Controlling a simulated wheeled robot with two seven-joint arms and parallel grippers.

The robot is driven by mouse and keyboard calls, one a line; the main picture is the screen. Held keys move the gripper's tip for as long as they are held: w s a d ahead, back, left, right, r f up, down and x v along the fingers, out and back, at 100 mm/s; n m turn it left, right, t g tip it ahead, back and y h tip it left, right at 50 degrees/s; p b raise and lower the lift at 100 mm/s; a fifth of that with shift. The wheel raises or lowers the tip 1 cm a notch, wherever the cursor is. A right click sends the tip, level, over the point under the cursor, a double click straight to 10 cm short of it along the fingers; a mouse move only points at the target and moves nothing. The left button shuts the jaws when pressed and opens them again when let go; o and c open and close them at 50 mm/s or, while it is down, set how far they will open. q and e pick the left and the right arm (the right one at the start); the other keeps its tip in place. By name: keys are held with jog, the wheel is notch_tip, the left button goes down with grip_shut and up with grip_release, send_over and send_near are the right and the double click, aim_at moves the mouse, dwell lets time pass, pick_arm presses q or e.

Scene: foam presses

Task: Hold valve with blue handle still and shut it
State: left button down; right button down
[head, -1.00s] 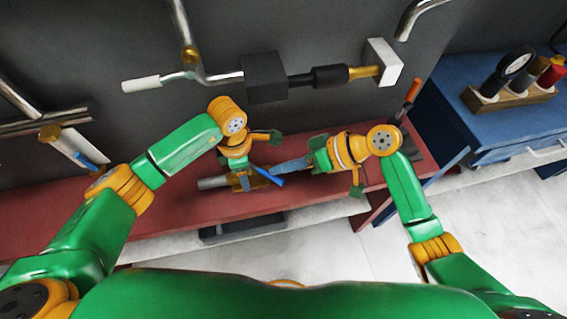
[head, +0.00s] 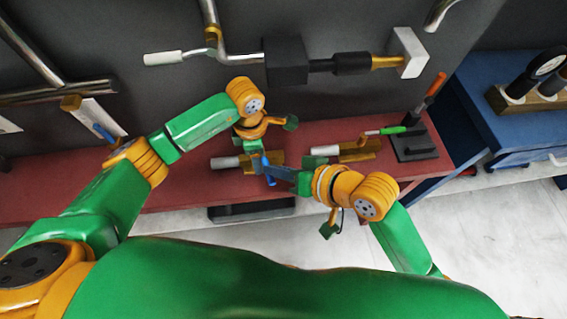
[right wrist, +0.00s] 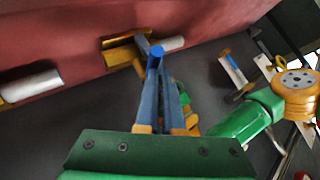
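The valve with the blue handle lies on the red bench; its pale pipe end (head: 226,162) points left. In the head view its blue handle (head: 269,173) points down toward me. My right gripper (head: 268,166) reaches it from the right with its long grey-blue fingers close together. In the right wrist view the fingertips (right wrist: 158,70) meet at the blue handle (right wrist: 156,50) and appear shut on it. The brass body (right wrist: 120,54) is just beyond. My left gripper (head: 252,146) points down over the brass body; its fingertips are largely hidden, so its grip is unclear.
A second valve with a green handle (head: 394,130) lies to the right on the red bench (head: 180,180). Beside it is a black stand with an orange-topped lever (head: 434,86). Pipes and a black box (head: 285,62) are on the wall behind. A blue bench (head: 500,110) stands at right.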

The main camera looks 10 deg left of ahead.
pick_arm(q)
jog(key=shift+d, duration=0.1)
pick_arm(e)
jog(key=shift+s+a+f, duration=0.15)
jog(key=shift+s+a, duration=0.25)
jog(key=shift+s, duration=0.05)
pick_arm(q)
jog(key=shift+s, duration=0.1)
pick_arm(e)
jog(key=shift+w, duration=0.1)
pick_arm(q)
jog(key=shift+s+d+r, duration=0.1)
pick_arm(e)
jog(key=shift+w+d, duration=0.2)
jog(key=shift+w, duration=0.6)
pick_arm(q)
jog(key=shift+a, duration=0.2)
pick_arm(e)
jog(key=v, duration=0.7)
jog(key=shift+d+r, duration=0.2)
jog(key=shift+r, duration=0.05)
jog(key=shift+s, duration=0.15)
